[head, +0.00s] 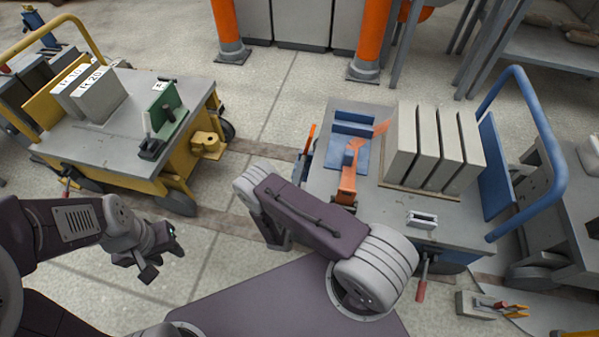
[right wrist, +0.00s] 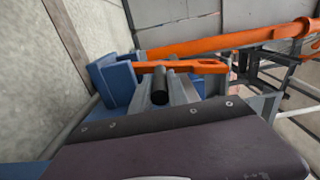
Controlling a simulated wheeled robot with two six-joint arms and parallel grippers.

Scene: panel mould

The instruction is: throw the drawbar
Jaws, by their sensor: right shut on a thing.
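The drawbar (right wrist: 184,67) shows in the right wrist view as a slotted orange bar lying across, next to blue plates (right wrist: 112,84). A black round grip (right wrist: 160,88) stands in front of it, and my right gripper (right wrist: 163,97) is shut on this grip. Where the grip joins the bar is hidden. In the head view my right arm hides that gripper beside the blue cart (head: 386,209). An orange lever (head: 348,178) lies over a blue fixture (head: 352,127) on that cart. My left gripper (head: 163,258) is open and empty above the floor.
Grey panels (head: 428,145) stand upright on the blue cart. A yellow cart (head: 110,140) with thick panels and a green bracket (head: 168,118) stands at the left. Orange posts (head: 368,40) rise at the back.

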